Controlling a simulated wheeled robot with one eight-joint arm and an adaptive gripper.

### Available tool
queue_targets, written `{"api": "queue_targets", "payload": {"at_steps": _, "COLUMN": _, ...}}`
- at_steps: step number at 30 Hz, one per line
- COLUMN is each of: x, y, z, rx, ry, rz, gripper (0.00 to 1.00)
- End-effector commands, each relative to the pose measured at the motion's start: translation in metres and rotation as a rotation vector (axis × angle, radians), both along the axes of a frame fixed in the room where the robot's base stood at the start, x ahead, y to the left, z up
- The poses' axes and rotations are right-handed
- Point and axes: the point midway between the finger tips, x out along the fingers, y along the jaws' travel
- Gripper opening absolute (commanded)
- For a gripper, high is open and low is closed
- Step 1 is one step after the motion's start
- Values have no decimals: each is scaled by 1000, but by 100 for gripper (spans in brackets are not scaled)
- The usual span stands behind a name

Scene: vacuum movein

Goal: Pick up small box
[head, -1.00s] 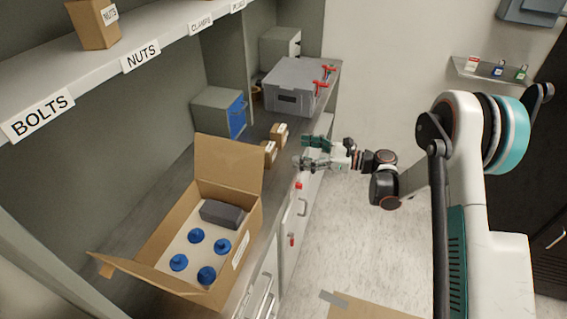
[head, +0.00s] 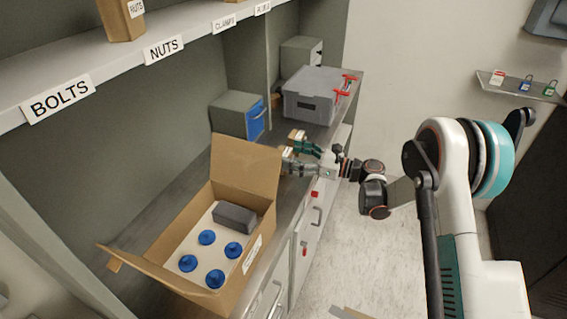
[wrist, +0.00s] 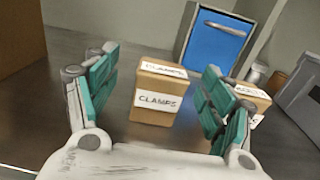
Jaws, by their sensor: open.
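A small brown cardboard box (wrist: 158,100) with white CLAMPS labels stands upright on the counter in the wrist view. It sits between and just beyond the open teal-padded fingers of my gripper (wrist: 160,82), with no visible contact. A second small labelled box (wrist: 252,95) stands to the right, partly hidden by the right finger. In the head view, one small box (head: 297,138) shows just behind my gripper (head: 298,158), which reaches over the counter edge. The gripper hides most of the nearer box there.
An open carton (head: 245,262) with blue-topped items and a dark block stands nearer on the counter (head: 180,192). A blue-fronted bin (head: 238,115) and a grey case (head: 312,98) with red latches stand behind the small boxes. A labelled shelf (head: 115,72) runs above.

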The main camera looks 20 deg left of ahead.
Motion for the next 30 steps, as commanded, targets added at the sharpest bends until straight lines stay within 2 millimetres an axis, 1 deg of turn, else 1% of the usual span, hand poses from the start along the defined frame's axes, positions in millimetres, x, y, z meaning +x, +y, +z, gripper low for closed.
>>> {"api": "queue_targets", "payload": {"at_steps": 4, "x": 6, "y": 22, "z": -6, "rx": 0, "ry": 0, "rz": 2, "gripper": 75}}
{"api": "queue_targets", "payload": {"at_steps": 8, "x": 7, "y": 38, "z": -5, "rx": 0, "ry": 0, "rz": 1, "gripper": 75}}
{"api": "queue_targets", "payload": {"at_steps": 10, "x": 7, "y": 41, "z": -4, "rx": 0, "ry": -1, "rz": 0, "gripper": 75}}
{"api": "queue_targets", "payload": {"at_steps": 15, "x": 7, "y": 41, "z": -2, "rx": 0, "ry": -1, "rz": 0, "gripper": 75}}
{"api": "queue_targets", "payload": {"at_steps": 16, "x": 7, "y": 41, "z": -2, "rx": 0, "ry": -1, "rz": 0, "gripper": 73}}
{"api": "queue_targets", "payload": {"at_steps": 17, "x": 7, "y": 41, "z": -2, "rx": 0, "ry": -1, "rz": 0, "gripper": 66}}
{"api": "queue_targets", "payload": {"at_steps": 18, "x": 7, "y": 41, "z": -2, "rx": 0, "ry": -1, "rz": 0, "gripper": 57}}
{"api": "queue_targets", "payload": {"at_steps": 20, "x": 7, "y": 41, "z": -2, "rx": 0, "ry": -1, "rz": 0, "gripper": 43}}
{"api": "queue_targets", "payload": {"at_steps": 21, "x": 7, "y": 41, "z": -3, "rx": 0, "ry": -1, "rz": 0, "gripper": 34}}
{"api": "queue_targets", "payload": {"at_steps": 23, "x": 7, "y": 41, "z": -3, "rx": 0, "ry": -1, "rz": 0, "gripper": 21}}
{"api": "queue_targets", "payload": {"at_steps": 30, "x": 7, "y": 41, "z": -2, "rx": 0, "ry": 0, "rz": 0, "gripper": 21}}
